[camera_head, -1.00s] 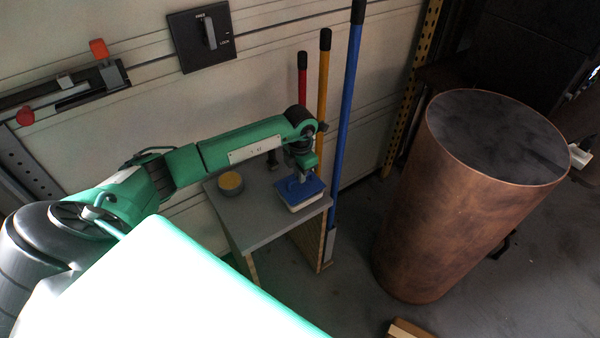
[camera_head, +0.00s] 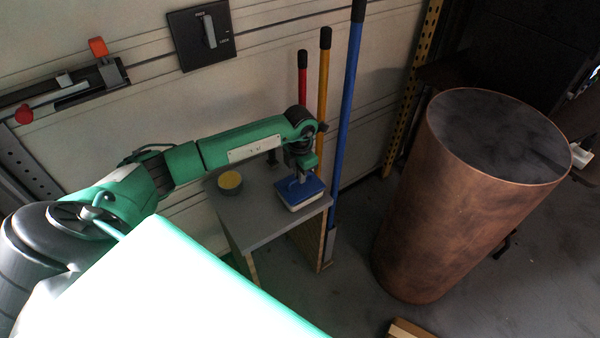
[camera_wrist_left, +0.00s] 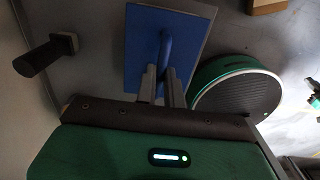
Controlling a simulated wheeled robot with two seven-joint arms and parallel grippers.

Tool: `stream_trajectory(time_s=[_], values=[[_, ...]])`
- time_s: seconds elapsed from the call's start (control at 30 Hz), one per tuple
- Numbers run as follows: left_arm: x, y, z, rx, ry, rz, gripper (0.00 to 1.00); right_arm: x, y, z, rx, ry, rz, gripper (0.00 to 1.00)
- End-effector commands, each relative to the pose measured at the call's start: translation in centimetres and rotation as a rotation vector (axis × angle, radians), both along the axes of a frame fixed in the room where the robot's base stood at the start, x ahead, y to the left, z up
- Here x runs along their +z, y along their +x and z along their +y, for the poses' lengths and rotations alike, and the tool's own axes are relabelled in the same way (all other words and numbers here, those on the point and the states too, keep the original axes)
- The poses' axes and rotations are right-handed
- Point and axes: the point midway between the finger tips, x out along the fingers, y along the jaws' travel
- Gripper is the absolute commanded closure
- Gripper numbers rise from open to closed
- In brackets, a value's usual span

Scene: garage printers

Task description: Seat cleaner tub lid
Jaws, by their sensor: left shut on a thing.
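The blue lid (camera_head: 291,189) is a flat rectangle with a raised handle. It lies over a pale tub (camera_head: 306,203) on the grey stand in the head view. From here I cannot tell whether the lid is pressed fully down. My left gripper (camera_head: 301,178) comes down from above and is shut on the lid's handle. In the left wrist view the lid (camera_wrist_left: 143,52) fills the upper middle, and the fingers of the left gripper (camera_wrist_left: 163,82) close around its blue handle bar. My right gripper is not in view.
A round yellow-topped container (camera_head: 230,182) stands at the left of the grey stand top (camera_head: 247,219). A dark upright knob or peg (camera_head: 273,160) is behind. Red, yellow and blue (camera_head: 345,120) poles stand close behind. A large copper drum (camera_head: 440,200) stands at the right.

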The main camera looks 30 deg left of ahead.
Motion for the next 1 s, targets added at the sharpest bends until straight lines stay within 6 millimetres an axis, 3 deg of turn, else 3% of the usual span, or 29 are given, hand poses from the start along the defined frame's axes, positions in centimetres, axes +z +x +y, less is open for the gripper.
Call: stream_trajectory(time_s=[0.57, 0.6, 0.7, 1.0], values=[[-1.2, 0.0, 0.0, 0.0, 0.0, 0.0, 1.0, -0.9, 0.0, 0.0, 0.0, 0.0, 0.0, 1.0], [-1.2, 0.0, 0.0, 0.0, 0.0, 0.0, 0.86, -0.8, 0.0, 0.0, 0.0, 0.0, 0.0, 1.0], [-1.2, 0.0, 0.0, 0.0, 0.0, 0.0, 0.67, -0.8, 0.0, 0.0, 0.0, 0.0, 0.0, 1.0], [-1.2, 0.0, 0.0, 0.0, 0.0, 0.0, 0.65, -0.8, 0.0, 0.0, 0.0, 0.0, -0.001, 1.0]])
